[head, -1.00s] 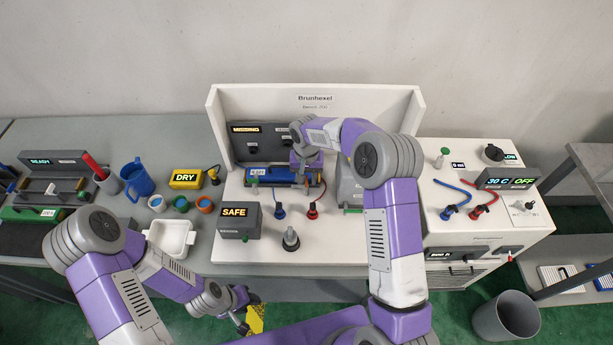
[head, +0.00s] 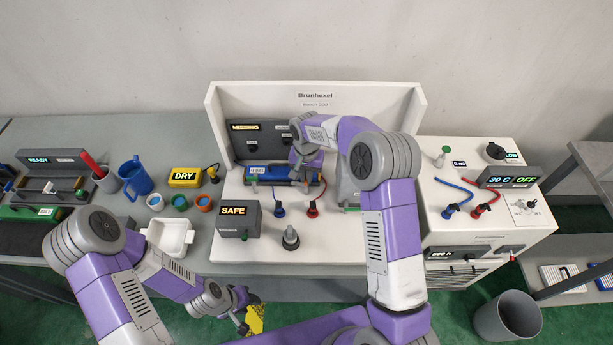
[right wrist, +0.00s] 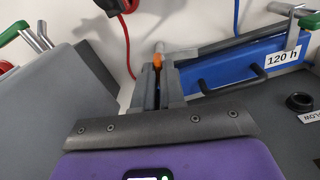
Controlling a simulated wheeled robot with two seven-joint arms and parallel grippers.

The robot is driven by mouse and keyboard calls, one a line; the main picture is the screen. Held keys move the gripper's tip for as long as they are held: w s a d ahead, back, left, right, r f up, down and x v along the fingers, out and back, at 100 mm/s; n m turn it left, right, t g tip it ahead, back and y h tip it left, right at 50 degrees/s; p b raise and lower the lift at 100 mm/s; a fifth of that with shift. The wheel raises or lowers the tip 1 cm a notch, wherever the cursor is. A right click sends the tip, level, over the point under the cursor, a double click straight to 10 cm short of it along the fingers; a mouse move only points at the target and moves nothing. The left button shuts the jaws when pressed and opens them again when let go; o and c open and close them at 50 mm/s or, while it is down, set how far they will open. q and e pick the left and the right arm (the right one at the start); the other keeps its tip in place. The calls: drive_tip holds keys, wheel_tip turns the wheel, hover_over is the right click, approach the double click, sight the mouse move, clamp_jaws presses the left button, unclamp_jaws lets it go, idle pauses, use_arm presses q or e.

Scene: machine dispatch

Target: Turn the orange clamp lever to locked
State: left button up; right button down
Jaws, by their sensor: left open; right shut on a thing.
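The orange clamp lever (right wrist: 158,61) shows as a small orange tip between my right gripper's fingers (right wrist: 159,84) in the right wrist view. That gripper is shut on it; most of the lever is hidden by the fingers. A grey bar runs beside the tip, along the blue block labelled 120 h (right wrist: 262,65). In the head view the blue block (head: 262,173) lies on the white bench, with my right gripper (head: 304,174) over its right end. My left gripper (head: 243,322) is open, low in front of the bench, close to a yellow and black piece (head: 256,319).
A grey box reading SAFE (head: 238,221) and a grey post (head: 290,239) stand in front. Blue and red connectors (head: 312,210) are close by the block. A black handle (right wrist: 234,80) is near my right fingers. The white back panel (head: 375,98) closes the rear.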

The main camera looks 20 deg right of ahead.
drive_tip(key=m+b, duration=0.1)
drive_tip(key=m, duration=0.2)
drive_tip(key=shift+m, duration=0.3)
drive_tip(key=m, duration=0.3)
drive_tip(key=shift+m+b, duration=0.3)
drive_tip(key=m, duration=0.3)
drive_tip(key=shift+r+m, duration=0.1)
drive_tip(key=shift+m, duration=0.3)
drive_tip(key=m+p, duration=0.1)
drive_tip(key=m, duration=0.3)
drive_tip(key=shift+m, duration=0.3)
drive_tip(key=c, duration=1.2)
unclamp_jaws()
